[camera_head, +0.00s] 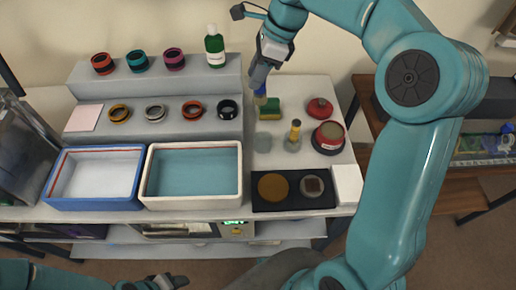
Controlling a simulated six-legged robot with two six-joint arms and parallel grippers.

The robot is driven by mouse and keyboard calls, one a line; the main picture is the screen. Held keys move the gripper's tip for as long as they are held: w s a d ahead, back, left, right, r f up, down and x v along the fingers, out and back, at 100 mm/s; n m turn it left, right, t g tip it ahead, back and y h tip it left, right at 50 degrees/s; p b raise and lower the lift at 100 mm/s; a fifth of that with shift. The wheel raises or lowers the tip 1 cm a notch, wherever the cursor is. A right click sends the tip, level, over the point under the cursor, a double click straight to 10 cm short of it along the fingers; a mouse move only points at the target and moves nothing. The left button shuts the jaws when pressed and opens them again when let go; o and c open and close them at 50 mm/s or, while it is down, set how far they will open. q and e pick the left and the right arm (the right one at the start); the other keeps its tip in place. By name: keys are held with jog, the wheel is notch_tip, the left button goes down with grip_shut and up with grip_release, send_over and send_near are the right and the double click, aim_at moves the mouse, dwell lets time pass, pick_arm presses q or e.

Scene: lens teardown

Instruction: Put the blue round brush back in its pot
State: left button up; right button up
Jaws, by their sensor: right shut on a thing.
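My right gripper (261,84) is shut on the blue round brush (261,91), above the back of the white table. The brush points downward, its pale lower end just left of a green and yellow block. A small clear pot (292,143) with a yellow-topped item (295,128) in it stands to the front right of the brush. A pale, glassy square item (262,142) is left of that pot; I cannot tell if it is a pot. My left gripper (165,282) is low at the bottom edge, away from the table; its jaws are unclear.
The green and yellow block (270,109) is close to the brush. Red round containers (319,108) (328,138) stand right. A black tray (293,202) lies in front. A stepped grey rack (180,90) with several rings and a green bottle (214,46) stands left, behind two bins.

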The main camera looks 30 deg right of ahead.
jog(key=f, duration=0.1)
jog(key=d+f, duration=0.1)
jog(key=s+f, duration=0.1)
jog(key=shift+d+f, duration=0.2)
jog(key=shift+d, duration=0.05)
jog(key=f, duration=1.7)
jog(key=shift+w+a+b, duration=0.1)
jog(key=shift+w+b, duration=0.1)
jog(key=shift+b, duration=0.2)
jog(key=shift+a, duration=0.15)
jog(key=shift+f, duration=0.1)
jog(key=o, duration=1)
jog(key=shift+o, duration=0.2)
